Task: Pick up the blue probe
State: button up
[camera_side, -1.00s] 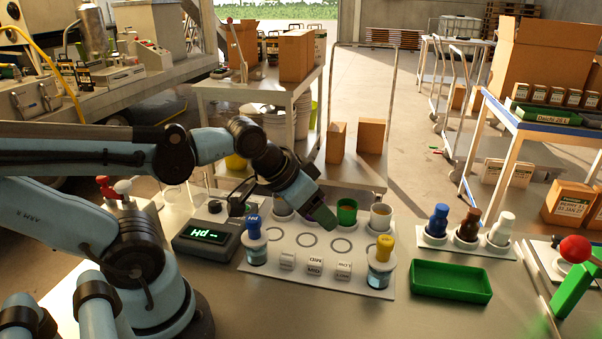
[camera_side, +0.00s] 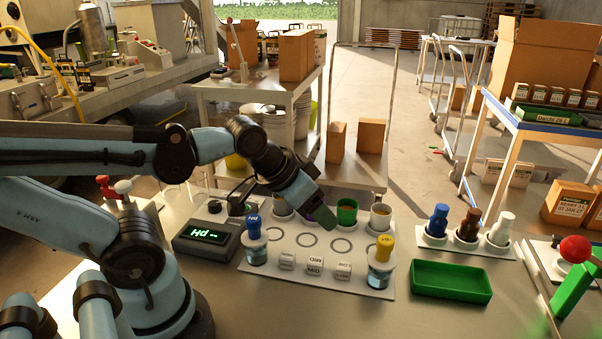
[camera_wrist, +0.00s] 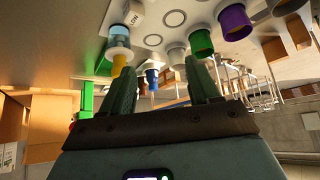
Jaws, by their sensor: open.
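The blue probe (camera_side: 253,228) stands upright in a small jar of bluish liquid at the left end of the white board (camera_side: 300,287). A matching yellow probe (camera_side: 385,248) stands in a jar at the board's right end; it also shows in the wrist view (camera_wrist: 119,62). My gripper (camera_side: 322,217) hangs above the back of the board, to the right of the blue probe and apart from it. In the wrist view its two green-grey fingers (camera_wrist: 162,75) are spread, with nothing held between them. I cannot make out the blue probe in the wrist view.
Several cups, including a green cup (camera_side: 346,212), line the board's back edge. Blue, brown and white bottles stand in a rack (camera_side: 436,239) to the right. A green tray (camera_side: 450,293) lies in front of it. A display box (camera_side: 207,237) sits left of the blue probe.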

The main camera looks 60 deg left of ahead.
jog(key=shift+o, duration=0.5)
jog(key=o, duration=0.5)
